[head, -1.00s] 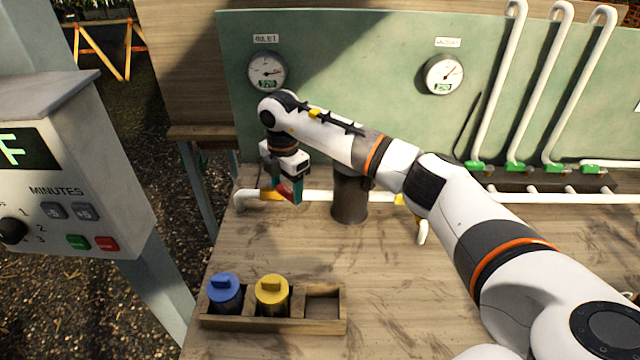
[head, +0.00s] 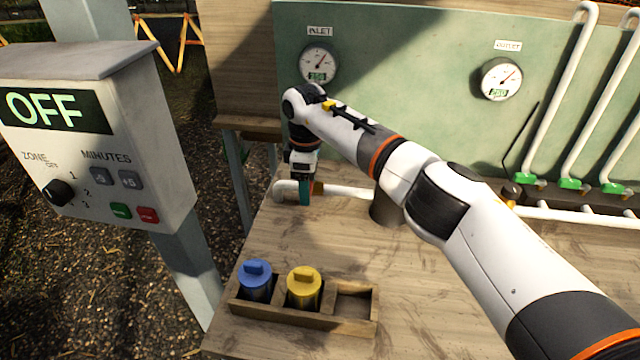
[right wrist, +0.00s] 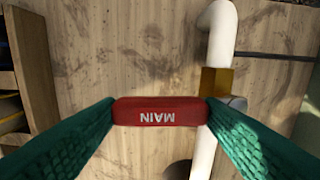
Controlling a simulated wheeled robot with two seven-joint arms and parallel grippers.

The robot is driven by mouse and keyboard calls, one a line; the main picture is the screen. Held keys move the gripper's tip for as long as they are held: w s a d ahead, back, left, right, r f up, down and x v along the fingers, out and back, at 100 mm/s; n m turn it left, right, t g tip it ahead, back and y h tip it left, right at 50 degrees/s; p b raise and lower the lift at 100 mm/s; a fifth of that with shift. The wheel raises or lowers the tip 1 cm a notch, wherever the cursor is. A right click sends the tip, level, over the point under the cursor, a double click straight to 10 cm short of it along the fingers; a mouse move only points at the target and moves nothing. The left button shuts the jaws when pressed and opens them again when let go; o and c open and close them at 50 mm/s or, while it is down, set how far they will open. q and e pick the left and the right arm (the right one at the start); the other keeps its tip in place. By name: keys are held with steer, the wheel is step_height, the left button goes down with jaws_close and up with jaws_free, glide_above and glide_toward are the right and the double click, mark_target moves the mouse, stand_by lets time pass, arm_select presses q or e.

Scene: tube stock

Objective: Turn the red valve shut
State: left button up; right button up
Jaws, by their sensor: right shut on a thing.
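The red valve handle (right wrist: 158,104), marked MAIN, lies crosswise to the white pipe (right wrist: 204,155) in the right wrist view. It sits beside a brass fitting (right wrist: 216,82) on that pipe. My right gripper (right wrist: 160,112) is shut on the handle, with a green finger at each end of it. In the head view my right gripper (head: 304,188) reaches down to the left end of the white pipe (head: 348,191), and the handle is mostly hidden there. My left gripper is not in view.
An inlet gauge (head: 319,63) and an outlet gauge (head: 501,79) are on the green board (head: 420,50). A control box (head: 120,160) at left shows OFF. A wooden rack (head: 310,318) holds blue (head: 255,280) and yellow (head: 303,288) capped canisters. The front table middle is clear.

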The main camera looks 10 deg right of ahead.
steer(key=shift+w+a+m, duration=0.1)
steer(key=shift+a+m, duration=0.05)
steer(key=shift+m, duration=0.25)
steer(key=o, duration=1.1)
step_height(320, 180, up, 12)
steer(key=b, duration=0.2)
steer(key=shift+r, duration=0.1)
